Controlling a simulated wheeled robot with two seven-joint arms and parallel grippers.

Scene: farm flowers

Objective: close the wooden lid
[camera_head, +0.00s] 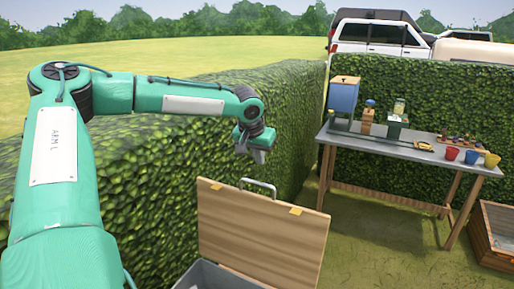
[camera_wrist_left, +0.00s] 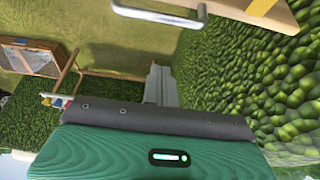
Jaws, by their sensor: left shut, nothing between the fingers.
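The wooden lid (camera_head: 262,235) stands open and raised above a grey box (camera_head: 205,277) at the bottom of the head view. A metal handle (camera_head: 258,184) sits on its upper edge, with yellow pieces near both upper corners. My left gripper (camera_head: 259,155) is shut and empty, just above and behind the handle, apart from it. In the left wrist view the handle (camera_wrist_left: 158,14) and an edge of the lid (camera_wrist_left: 281,14) show at the top, and the gripper fingers (camera_wrist_left: 160,84) point toward the middle. My right gripper is out of view.
Hedges (camera_head: 155,160) stand close to the left and behind the lid. A grey table (camera_head: 390,143) with a blue container (camera_head: 343,97) and several small cups stands at the right. A wooden crate (camera_head: 494,258) is at the far right. Grass lies open between lid and table.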

